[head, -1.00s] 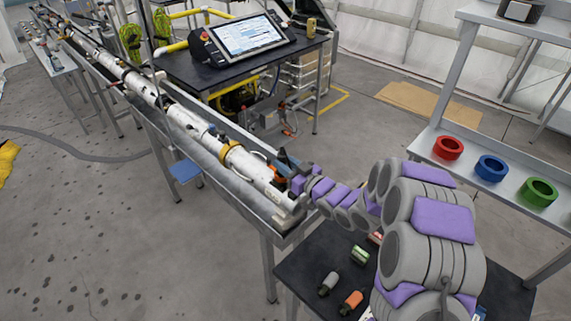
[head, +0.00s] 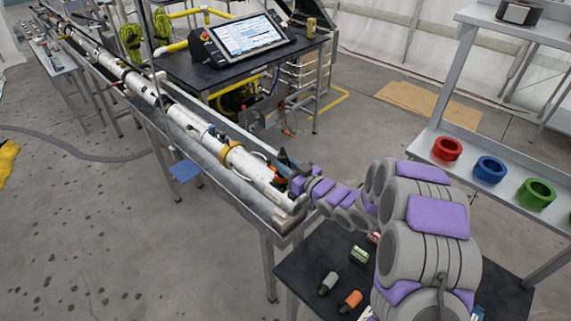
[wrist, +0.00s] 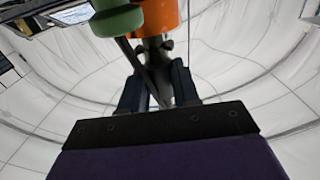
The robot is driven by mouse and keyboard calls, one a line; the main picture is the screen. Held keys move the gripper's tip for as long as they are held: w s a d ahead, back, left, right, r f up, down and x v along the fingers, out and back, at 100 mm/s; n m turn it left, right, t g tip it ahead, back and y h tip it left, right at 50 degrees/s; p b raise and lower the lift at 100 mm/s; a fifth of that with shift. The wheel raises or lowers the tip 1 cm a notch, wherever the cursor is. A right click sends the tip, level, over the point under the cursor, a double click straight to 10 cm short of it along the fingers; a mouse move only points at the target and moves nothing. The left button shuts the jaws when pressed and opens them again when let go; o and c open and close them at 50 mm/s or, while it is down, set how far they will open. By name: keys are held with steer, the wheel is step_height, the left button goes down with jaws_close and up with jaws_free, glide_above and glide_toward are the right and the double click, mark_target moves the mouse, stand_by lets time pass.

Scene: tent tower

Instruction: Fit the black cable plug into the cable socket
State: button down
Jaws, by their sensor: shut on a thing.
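My gripper (head: 287,170) is at the near end of the long white tube assembly (head: 240,163), by small orange and dark parts. In the wrist view, my gripper (wrist: 157,72) has its two dark fingers closed around a dark, narrow piece that looks like the black cable plug (wrist: 158,56). A thin dark cable runs down from beside it. An orange cylindrical part (wrist: 160,15) is directly beyond the plug, and a green rounded part (wrist: 118,19) is at its left. The socket opening is hidden, so I cannot tell whether the plug is inside it.
A black table (head: 300,262) below my arm holds a grey plug (head: 328,284), an orange plug (head: 351,299) and a green one (head: 359,255). The shelf at right holds red (head: 447,148), blue (head: 490,169) and green rings (head: 536,193). A monitor (head: 246,36) stands behind the tube.

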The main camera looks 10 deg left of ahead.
steer(key=shift+f+b, duration=0.4)
steer(key=shift+f, duration=0.95)
steer(key=c, duration=0.8)
jaws_free()
steer(key=shift+o, duration=0.2)
steer(key=shift+d, duration=0.15)
steer(key=p+v, duration=0.1)
steer(key=v, duration=1.6)
steer(key=shift+p, duration=0.35)
steer(key=shift+s, duration=0.15)
